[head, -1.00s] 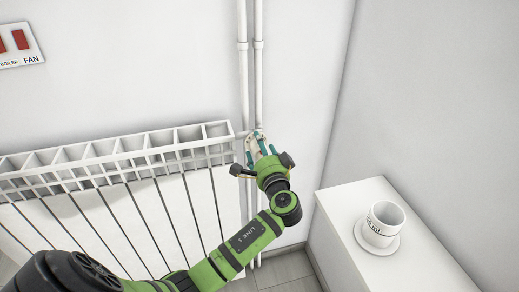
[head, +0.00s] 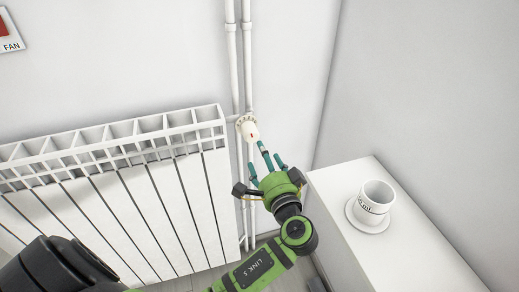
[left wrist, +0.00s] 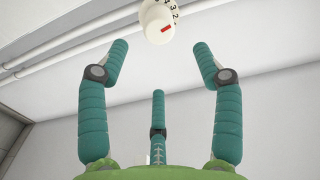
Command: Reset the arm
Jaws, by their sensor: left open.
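My left gripper (head: 264,164) is a green hand with teal fingers, on a green and black arm. It is open and empty, below and to the right of the radiator's white valve knob (head: 249,130) in the head view. In the left wrist view the fingers (left wrist: 158,75) are spread apart. The knob (left wrist: 158,22), with numbers and a red mark, shows beyond them at the top, apart from the fingertips. My right gripper is in neither view.
A white ribbed radiator (head: 130,165) stands on the left against the wall. Vertical white pipes (head: 240,60) run beside it. A white cabinet (head: 345,240) at the right bears a white mug (head: 375,200) on a saucer (head: 358,222). A panel (head: 10,45) hangs at upper left.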

